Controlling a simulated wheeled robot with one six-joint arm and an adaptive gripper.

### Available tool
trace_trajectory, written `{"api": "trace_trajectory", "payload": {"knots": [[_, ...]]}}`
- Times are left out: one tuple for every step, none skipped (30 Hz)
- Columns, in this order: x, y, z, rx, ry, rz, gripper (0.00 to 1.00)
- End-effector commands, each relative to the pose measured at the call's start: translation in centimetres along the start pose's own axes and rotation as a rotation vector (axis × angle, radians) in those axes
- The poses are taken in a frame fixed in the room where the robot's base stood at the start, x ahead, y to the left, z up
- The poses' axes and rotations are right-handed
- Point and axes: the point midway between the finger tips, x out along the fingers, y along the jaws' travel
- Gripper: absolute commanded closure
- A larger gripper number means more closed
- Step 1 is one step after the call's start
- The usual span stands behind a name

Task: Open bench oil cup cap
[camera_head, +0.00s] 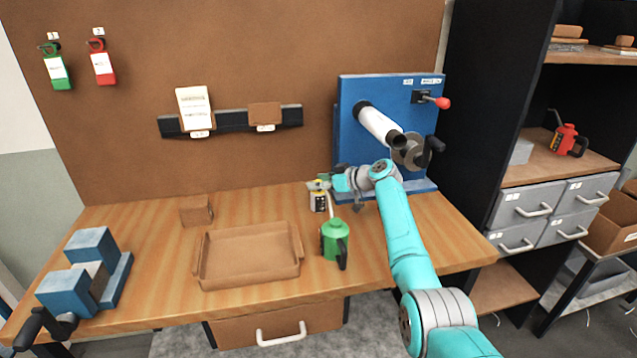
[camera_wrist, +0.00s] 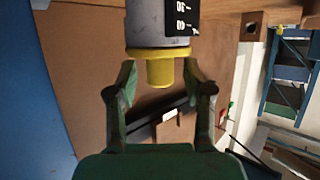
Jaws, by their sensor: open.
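The bench oil cup (camera_head: 318,203) stands on the wooden bench, left of the blue machine's base. It has a grey body with a black and white label. In the wrist view the oil cup (camera_wrist: 160,38) enters from the top edge, its yellow cap (camera_wrist: 160,72) pointing down in the picture. My gripper (camera_head: 322,183) is at the top of the cup in the head view. In the wrist view my gripper (camera_wrist: 159,75) is open, with one finger on each side of the yellow cap. Gaps show between the fingers and the cap. The head view partly hides the cap.
A green oil can (camera_head: 335,240) stands close in front of the cup. A brown tray (camera_head: 248,283) lies to its left, and a small brown block (camera_head: 196,210) behind the tray. The blue loom panel (camera_head: 350,95) with its white roller (camera_head: 380,125) rises right behind my arm. A blue vise (camera_head: 92,245) sits far left.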

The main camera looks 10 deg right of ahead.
Motion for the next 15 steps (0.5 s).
{"api": "trace_trajectory", "payload": {"knots": [[0.18,-0.02,-0.04,0.0,0.0,-0.001,0.49],[0.25,-0.02,-0.04,0.0,0.0,-0.001,0.49],[0.31,-0.03,-0.05,0.0,0.0,-0.001,0.49],[0.33,-0.03,-0.04,-0.001,0.0,-0.001,0.49],[0.35,-0.03,-0.04,-0.001,0.0,0.0,0.49],[0.36,-0.03,-0.04,-0.001,0.0,0.0,0.49],[0.35,-0.03,-0.03,-0.001,0.0,0.0,0.49],[0.35,-0.03,-0.03,-0.001,0.0,0.0,0.49],[0.34,-0.03,-0.03,-0.001,0.0,0.0,0.49],[0.35,-0.03,-0.02,-0.001,0.0,0.0,0.49],[0.34,-0.03,-0.02,-0.001,0.0,0.0,0.51],[0.34,-0.03,-0.01,-0.001,0.0,0.0,0.61],[0.34,-0.02,-0.01,-0.001,0.0,0.0,0.69],[0.34,-0.03,-0.01,-0.001,0.0,0.0,0.76],[0.33,-0.02,-0.01,-0.001,0.0,0.0,0.86]]}}
